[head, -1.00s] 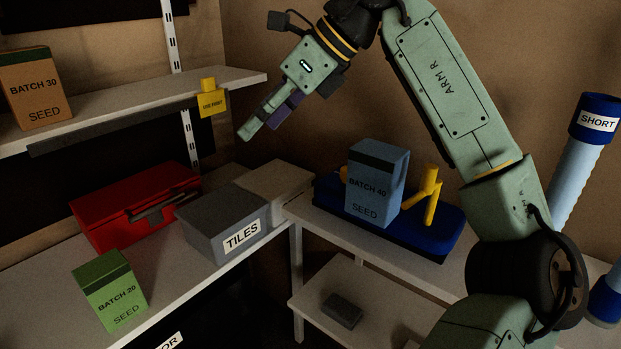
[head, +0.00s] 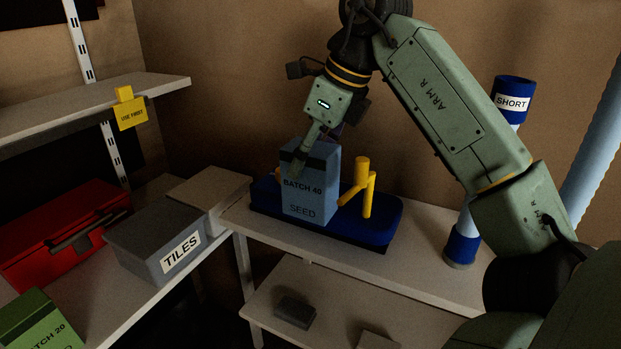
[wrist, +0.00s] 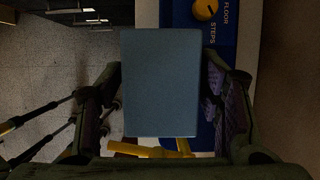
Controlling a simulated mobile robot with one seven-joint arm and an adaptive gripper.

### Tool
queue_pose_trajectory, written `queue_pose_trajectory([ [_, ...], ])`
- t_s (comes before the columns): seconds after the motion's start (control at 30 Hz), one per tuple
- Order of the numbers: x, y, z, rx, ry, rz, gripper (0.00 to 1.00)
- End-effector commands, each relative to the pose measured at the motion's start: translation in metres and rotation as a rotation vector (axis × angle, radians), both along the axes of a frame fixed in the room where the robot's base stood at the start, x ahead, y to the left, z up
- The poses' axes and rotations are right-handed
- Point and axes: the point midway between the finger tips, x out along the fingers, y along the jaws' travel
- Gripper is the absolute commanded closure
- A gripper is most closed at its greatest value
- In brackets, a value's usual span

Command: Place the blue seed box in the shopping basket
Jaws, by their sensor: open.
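In the wrist view the box's plain top (wrist: 160,85) fills the middle. My gripper (head: 304,158) is above the box and reaches down over its upper part; one finger covers part of its front. In the wrist view my open gripper (wrist: 164,92) has a finger on either side of the box top. I cannot tell whether either finger touches it. I see no shopping basket in these views.
A grey TILES box (head: 160,245), a red case (head: 60,235) and a green seed box (head: 40,325) stand on the left shelf. A yellow "USE FIRST" tag (head: 130,113) hangs above. A blue-ended SHORT tube (head: 513,100) stands to the right.

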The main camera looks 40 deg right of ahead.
Motion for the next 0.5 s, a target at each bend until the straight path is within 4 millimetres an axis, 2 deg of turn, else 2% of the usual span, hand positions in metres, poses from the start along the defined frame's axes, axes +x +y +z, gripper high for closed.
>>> queue_pose_trajectory([
  [0.1, 0.007, 0.002, -0.016, 0.003, 0.001, 0.001, 0.4],
  [0.2, 0.011, 0.004, -0.024, 0.002, 0.0, 0.002, 0.4],
  [0.5, 0.012, 0.005, -0.027, 0.001, -0.001, 0.001, 0.42],
])
